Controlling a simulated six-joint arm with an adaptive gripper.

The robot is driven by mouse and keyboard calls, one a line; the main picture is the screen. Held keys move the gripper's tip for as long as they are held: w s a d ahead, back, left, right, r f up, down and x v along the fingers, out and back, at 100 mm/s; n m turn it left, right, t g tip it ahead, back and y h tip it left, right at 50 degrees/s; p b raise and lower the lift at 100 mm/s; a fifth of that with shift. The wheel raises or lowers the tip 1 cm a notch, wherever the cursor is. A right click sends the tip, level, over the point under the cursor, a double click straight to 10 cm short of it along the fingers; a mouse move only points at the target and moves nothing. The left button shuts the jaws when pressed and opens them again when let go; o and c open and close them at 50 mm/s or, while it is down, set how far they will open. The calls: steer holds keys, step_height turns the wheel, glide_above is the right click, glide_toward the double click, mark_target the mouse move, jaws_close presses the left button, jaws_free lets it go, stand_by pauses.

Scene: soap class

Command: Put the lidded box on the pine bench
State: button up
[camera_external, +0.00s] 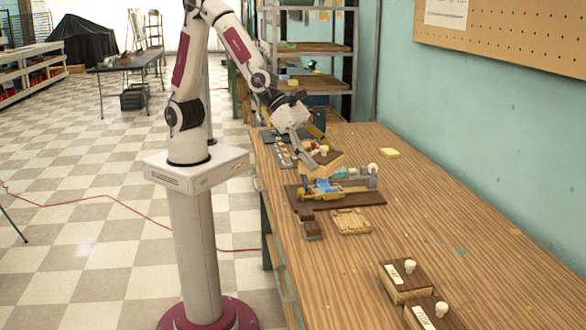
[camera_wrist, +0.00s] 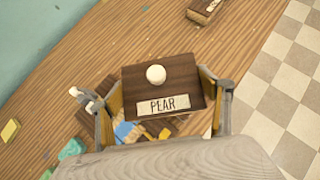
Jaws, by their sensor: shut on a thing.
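My gripper (camera_wrist: 163,108) is shut on a lidded box (camera_wrist: 135,82), with one finger on each side. The box has a dark brown lid, a round pale knob and a label reading PEAR. In the external view the box (camera_external: 326,162) hangs tilted from my gripper (camera_external: 312,148), above a dark board with tools. The wood-grained pine bench (camera_external: 460,235) runs along the wall below. The underside of the box is hidden in the wrist view.
Two similar dark-lidded boxes (camera_external: 405,280) (camera_external: 432,315) stand at the bench's near end. Beneath the held box is a dark board (camera_external: 365,197) with blue and yellow items. A pale slatted wooden piece (camera_external: 352,222) and a brown block (camera_external: 311,228) lie nearby. The bench's right middle is largely clear.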

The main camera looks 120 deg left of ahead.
steer(key=shift+s+d+f, duration=2.7)
steer(key=shift+s+d, duration=0.75)
steer(key=shift+s, duration=1.55)
steer(key=w+a+n+g+y, duration=0.1)
steer(key=w+n+y, duration=0.4)
steer(key=w, duration=2.6)
steer(key=n+g, duration=0.1)
steer(key=n, duration=0.2)
steer(key=shift+a+f+g+y, duration=0.35)
steer(key=shift+a+g+y, duration=0.05)
steer(key=shift+w+r+n, duration=0.1)
steer(key=shift+w+n, duration=0.1)
steer(key=shift+n, duration=0.1)
steer(key=shift+r, duration=0.1)
steer(key=shift+s+r, duration=0.4)
